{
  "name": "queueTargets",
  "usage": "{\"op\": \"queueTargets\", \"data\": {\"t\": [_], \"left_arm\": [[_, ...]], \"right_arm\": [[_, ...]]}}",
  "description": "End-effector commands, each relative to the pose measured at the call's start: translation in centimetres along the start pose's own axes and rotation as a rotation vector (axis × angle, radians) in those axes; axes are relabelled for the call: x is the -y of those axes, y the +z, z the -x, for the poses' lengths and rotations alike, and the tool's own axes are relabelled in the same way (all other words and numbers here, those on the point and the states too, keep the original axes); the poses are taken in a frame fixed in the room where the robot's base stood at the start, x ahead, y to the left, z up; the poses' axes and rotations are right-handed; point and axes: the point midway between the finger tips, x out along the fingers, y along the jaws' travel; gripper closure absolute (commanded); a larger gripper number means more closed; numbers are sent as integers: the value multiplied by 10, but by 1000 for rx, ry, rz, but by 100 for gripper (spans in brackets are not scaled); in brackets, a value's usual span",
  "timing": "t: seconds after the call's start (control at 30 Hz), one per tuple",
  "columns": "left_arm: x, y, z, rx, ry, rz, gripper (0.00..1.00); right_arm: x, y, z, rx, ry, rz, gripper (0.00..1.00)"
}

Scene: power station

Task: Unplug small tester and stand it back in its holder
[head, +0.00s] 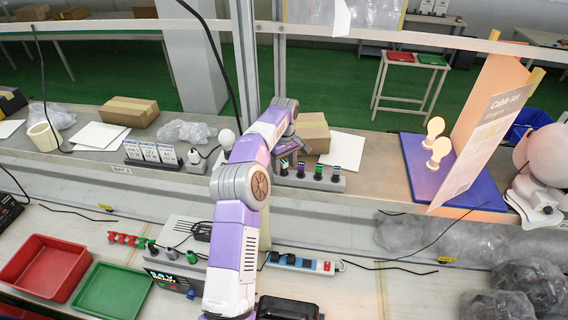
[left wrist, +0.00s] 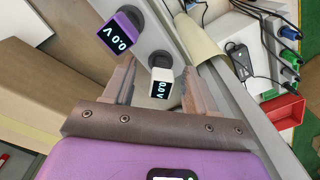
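My left gripper (head: 290,158) is over the left end of a grey holder rail (head: 345,184) on the back shelf. In the left wrist view its fingers (left wrist: 158,68) are apart, one on each side of a small white tester (left wrist: 161,88). The white tester shows 0.0 V and sits at a round black mount on the rail. A gap shows between it and the fingers. A purple tester (left wrist: 121,34), also reading 0.0 V, stands beside it, outside the fingers. The gripper partly hides the rail's left end in the head view. My right gripper is not in view.
A cardboard box (head: 313,132) stands close behind the rail. A three-display unit (head: 150,152) is to its left, a blue board with lit bulbs (head: 437,150) to its right. On the front bench are red (head: 45,266) and green (head: 112,290) trays and a power strip (head: 300,264).

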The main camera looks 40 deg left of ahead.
Motion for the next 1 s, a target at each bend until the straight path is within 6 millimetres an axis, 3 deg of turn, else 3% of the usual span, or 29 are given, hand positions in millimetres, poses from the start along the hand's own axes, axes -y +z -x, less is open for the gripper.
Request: {"op": "queueTargets", "data": {"t": [0.33,0.67,1.0], "left_arm": [[0,0,6,-2,1,1,44],[-1,0,54,-2,2,0,44],[0,0,74,-1,1,0,44]], "right_arm": [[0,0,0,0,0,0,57],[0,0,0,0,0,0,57],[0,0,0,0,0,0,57]]}}
